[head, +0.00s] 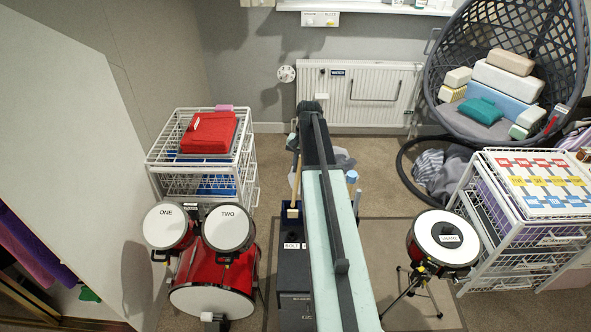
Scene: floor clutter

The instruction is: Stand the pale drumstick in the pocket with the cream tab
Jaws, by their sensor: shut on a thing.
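The pale drumstick (297,180) hangs almost upright just left of my arm. My gripper (294,143) is at the far end of the arm, mostly hidden by it, and is shut on the drumstick near its upper end. The drumstick's lower end is just above or behind a small cream tab (292,213) on a dark pocketed holder (289,231). I cannot tell whether the tip is inside the pocket or in front of it. My arm hides the right part of the holder.
A red drum set (212,288) stands close on the left, and a white-topped drum (447,238) on the right. White wire drawer units stand at left (251,160) and right (487,215). A hanging chair (440,75) and radiator (370,95) are at the back.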

